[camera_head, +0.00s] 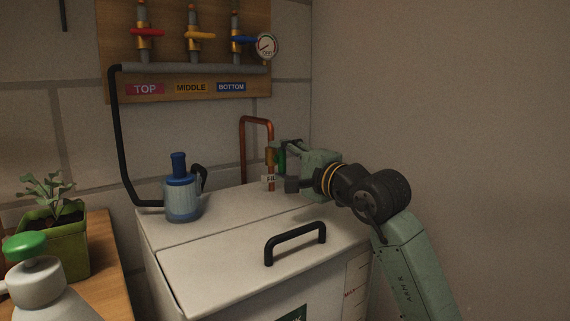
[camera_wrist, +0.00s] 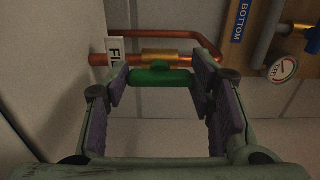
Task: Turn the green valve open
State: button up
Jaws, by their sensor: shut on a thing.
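The green valve handle (camera_wrist: 160,78) sits in front of a brass valve body (camera_wrist: 158,57) on a copper pipe (camera_head: 256,121). In the wrist view the handle appears to run alongside the pipe. My gripper (camera_wrist: 161,80) is shut on the handle, with a purple-padded finger at each end of it. In the head view my gripper (camera_head: 282,158) reaches the valve from the right, and its fingers partly hide the green handle. A white tag (camera_wrist: 115,50) hangs on the pipe beside the valve; only its first letters show.
A blue pump (camera_head: 183,195) stands on the tank. Red, yellow and blue valves (camera_head: 193,35) are on the wall board above. A plain wall is close on the right.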

jog(key=o, duration=1.2)
jog(key=shift+c, duration=0.2)
jog(key=v, duration=1.2)
jog(key=shift+s, duration=0.15)
